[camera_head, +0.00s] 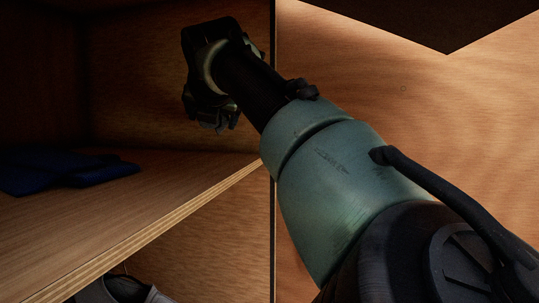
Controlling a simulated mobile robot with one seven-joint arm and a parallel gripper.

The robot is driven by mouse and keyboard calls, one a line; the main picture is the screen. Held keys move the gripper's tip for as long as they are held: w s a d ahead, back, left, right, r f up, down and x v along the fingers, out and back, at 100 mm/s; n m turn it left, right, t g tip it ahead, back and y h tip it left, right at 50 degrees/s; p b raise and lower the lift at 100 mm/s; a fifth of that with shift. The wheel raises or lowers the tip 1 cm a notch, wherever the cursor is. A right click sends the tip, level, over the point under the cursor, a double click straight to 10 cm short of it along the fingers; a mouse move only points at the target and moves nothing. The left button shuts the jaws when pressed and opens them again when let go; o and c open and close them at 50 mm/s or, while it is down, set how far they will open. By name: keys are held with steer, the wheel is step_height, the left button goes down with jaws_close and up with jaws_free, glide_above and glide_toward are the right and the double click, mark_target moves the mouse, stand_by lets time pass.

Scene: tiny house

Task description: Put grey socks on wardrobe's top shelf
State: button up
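The wardrobe's shelf (150,195) runs across the left of the view, with a wooden back and side wall. My gripper (212,118) is inside the compartment above this shelf, near its right side wall and apart from the board. The gripper is dark and seen from behind, so its fingers are mostly hidden. A small greyish shape shows at its lower end, but I cannot tell whether it is part of the gripper or socks. I see no grey socks clearly anywhere else.
A dark blue folded cloth (62,170) lies on the shelf at the left. Below the shelf, a grey garment (125,290) hangs. A wooden panel (430,110) fills the right, behind my arm. The shelf's right part is bare.

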mark_target(214, 164)
steer(key=shift+w+f, duration=0.15)
steer(key=shift+f, duration=2.75)
steer(key=shift+f, duration=0.1)
steer(key=o, duration=1.3)
steer(key=shift+c, duration=0.2)
steer(key=shift+b, duration=0.35)
steer(key=b+v, duration=0.5)
steer(key=v, duration=0.5)
steer(key=shift+s+d, duration=0.1)
steer(key=shift+s, duration=0.25)
steer(key=shift+s+d+r, duration=0.2)
steer(key=shift+s+r, duration=0.3)
steer(key=shift+s, duration=0.1)
